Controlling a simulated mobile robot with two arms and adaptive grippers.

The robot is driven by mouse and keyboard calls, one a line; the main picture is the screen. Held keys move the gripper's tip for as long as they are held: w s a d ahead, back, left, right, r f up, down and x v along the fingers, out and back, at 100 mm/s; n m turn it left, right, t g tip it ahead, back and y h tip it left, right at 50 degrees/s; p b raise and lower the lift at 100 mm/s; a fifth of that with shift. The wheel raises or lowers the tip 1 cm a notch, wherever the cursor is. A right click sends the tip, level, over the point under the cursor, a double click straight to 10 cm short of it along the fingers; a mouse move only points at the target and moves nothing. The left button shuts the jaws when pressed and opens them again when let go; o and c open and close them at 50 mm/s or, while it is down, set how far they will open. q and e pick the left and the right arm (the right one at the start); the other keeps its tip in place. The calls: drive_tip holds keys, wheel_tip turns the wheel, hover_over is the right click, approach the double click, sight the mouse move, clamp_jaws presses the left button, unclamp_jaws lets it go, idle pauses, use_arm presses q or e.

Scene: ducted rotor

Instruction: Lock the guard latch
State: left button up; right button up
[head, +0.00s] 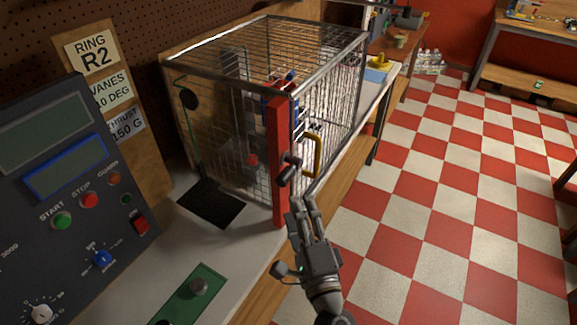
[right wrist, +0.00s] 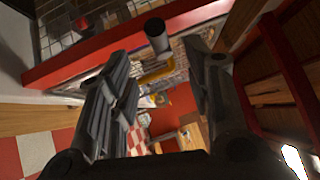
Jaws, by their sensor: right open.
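The wire guard cage (head: 330,70) stands on the bench with a red post (head: 280,190) at its near corner. The dark guard latch (head: 288,170) sticks out from this post; its grey cylindrical end also shows in the right wrist view (right wrist: 157,38). A yellow handle (head: 318,155) is on the cage side just right of the latch. My right gripper (head: 304,203) is open and empty, just below the latch with its fingers pointing up toward it. In the right wrist view the latch end lies ahead, between the two fingertips (right wrist: 165,70), apparently not touched. My left gripper is not in view.
A control panel (head: 60,180) with buttons and a knob stands at the left. A black mat (head: 211,203) and a green plate with a grey knob (head: 188,298) lie on the bench. The checkered floor right of the bench is clear.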

sight(288, 180)
drive_tip(key=w, duration=0.3)
drive_tip(key=w+a+r+p, duration=0.1)
drive_tip(key=w, duration=0.2)
drive_tip(key=w+p, duration=0.1)
drive_tip(key=w, duration=0.2)
drive_tip(key=shift+a+r, duration=0.15)
drive_tip(key=shift+a, duration=0.25)
drive_tip(key=shift+w, duration=0.35)
drive_tip(key=shift+w+a, duration=0.15)
drive_tip(key=shift+w, duration=0.1)
drive_tip(key=c, duration=0.6)
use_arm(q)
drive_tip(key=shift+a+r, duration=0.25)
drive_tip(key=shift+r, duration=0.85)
use_arm(e)
clamp_jaws()
